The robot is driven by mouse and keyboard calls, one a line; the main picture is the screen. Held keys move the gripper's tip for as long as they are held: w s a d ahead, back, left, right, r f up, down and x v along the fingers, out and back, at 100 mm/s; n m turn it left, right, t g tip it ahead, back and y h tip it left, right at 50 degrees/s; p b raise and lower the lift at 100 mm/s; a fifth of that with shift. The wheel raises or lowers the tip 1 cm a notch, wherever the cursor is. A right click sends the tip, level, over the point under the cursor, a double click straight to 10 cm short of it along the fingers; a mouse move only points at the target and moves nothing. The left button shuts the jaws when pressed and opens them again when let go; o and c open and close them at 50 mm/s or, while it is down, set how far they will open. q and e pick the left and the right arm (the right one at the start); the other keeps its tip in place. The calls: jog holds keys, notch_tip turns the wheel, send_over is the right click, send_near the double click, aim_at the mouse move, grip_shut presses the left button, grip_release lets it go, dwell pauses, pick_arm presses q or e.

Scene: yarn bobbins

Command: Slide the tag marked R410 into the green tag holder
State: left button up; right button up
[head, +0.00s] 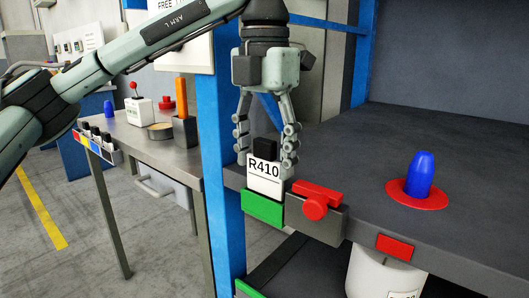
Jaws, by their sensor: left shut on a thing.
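The white tag marked R410 (264,171) has a black grip block (265,149) on top. My left gripper (266,150) is shut on it, with one finger at each side. The tag is upright, just above or at the green tag holder (262,208) on the front edge of the dark shelf. I cannot tell whether its lower edge is inside the holder or only in front of or above it. My right gripper is not in view.
A red knob and clamp (316,205) sit just right of the green holder. A blue bobbin (420,175) stands on a red disc (402,198) on the shelf (370,150). A blue post (218,150) rises left of the holder. A side table (150,145) stands further left.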

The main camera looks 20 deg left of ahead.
pick_arm(q)
jog(key=shift+f+b, duration=0.8)
jog(key=shift+f, duration=0.45)
jog(key=o, duration=1.2)
